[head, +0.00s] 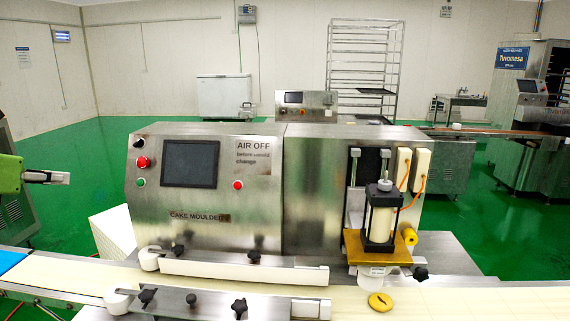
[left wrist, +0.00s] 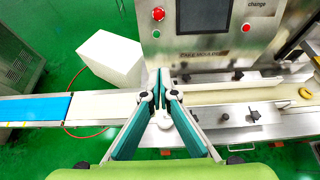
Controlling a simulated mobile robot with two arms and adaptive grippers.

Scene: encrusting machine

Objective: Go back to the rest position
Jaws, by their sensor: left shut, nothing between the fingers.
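My left gripper (head: 62,178) comes in at the left edge of the head view on a green arm, apart from the machine. In the left wrist view the same left gripper (left wrist: 159,92) is shut and empty, its teal fingers meeting above the front of the machine. My right gripper is not in view. The cake moulder (head: 207,190) stands in the middle of the head view, with a dark screen and red and green buttons.
A conveyor belt (head: 490,300) runs along the front, with a yellow moulded piece (head: 381,302) on it below the press (head: 382,215). A white block (left wrist: 108,57) stands left of the machine. A tall rack (head: 363,70) stands behind.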

